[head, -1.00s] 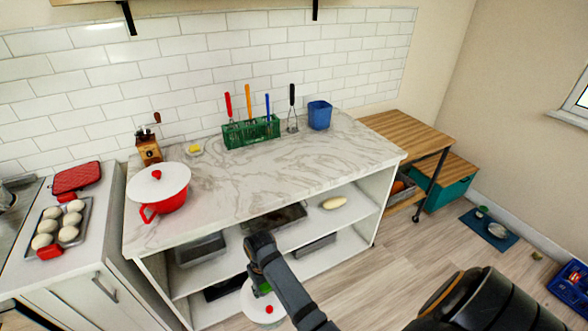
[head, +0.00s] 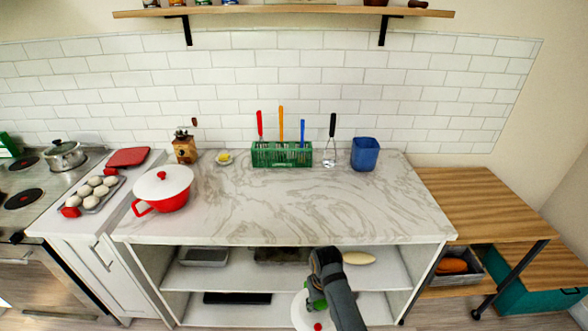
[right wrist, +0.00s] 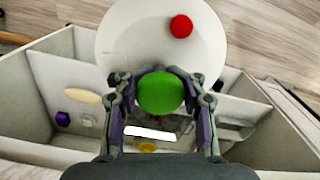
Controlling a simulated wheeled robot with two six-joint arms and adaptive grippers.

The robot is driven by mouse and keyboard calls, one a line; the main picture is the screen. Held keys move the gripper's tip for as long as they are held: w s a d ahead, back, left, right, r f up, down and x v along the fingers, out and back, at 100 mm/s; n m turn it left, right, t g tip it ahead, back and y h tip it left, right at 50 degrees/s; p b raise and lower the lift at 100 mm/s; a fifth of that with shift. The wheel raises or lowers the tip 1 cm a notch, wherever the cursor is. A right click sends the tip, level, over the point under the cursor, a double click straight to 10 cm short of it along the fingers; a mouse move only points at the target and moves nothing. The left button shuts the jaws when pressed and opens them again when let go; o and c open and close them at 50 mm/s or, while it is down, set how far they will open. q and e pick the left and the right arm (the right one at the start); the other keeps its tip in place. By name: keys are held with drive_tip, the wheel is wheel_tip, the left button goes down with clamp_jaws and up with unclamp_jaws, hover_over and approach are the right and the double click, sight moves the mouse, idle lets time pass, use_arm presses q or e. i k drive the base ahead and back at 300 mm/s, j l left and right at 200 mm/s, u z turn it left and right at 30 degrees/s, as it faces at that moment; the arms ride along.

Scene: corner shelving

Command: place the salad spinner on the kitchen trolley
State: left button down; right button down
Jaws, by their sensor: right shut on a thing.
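The salad spinner (head: 299,312) shows at the bottom of the head view as a white round lid with a red button; its lower part is cut off. My right gripper (head: 316,292) is shut on its green knob (right wrist: 160,93), with a finger on each side in the right wrist view. The spinner (right wrist: 140,40) is held in front of the shelf unit. The kitchen trolley (head: 490,195) stands to the right of the counter, with a bare wooden top, dark legs and a caster. My left gripper is not in view.
The marble counter (head: 330,215) carries a red pot (head: 170,200), a grinder (head: 184,150), a green utensil rack (head: 280,155) and a blue container (head: 365,155). Open shelves lie below it. A wooden shelf (head: 285,13) hangs above. A lower wood-topped teal unit (head: 540,300) stands right of the trolley.

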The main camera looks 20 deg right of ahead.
sight(467, 205)
drive_tip(key=l, duration=0.5)
drive_tip(key=k+l+u, duration=0.1)
drive_tip(key=l, duration=0.9)
drive_tip(key=k+l+u, duration=0.1)
drive_tip(key=l, duration=0.4)
drive_tip(key=k+l, duration=0.1)
drive_tip(key=l, duration=0.4)
drive_tip(key=k+l+u, duration=0.1)
drive_tip(key=l, duration=0.9)
drive_tip(key=k+l+u, duration=0.1)
drive_tip(key=l, duration=0.35)
drive_tip(key=k, duration=0.05)
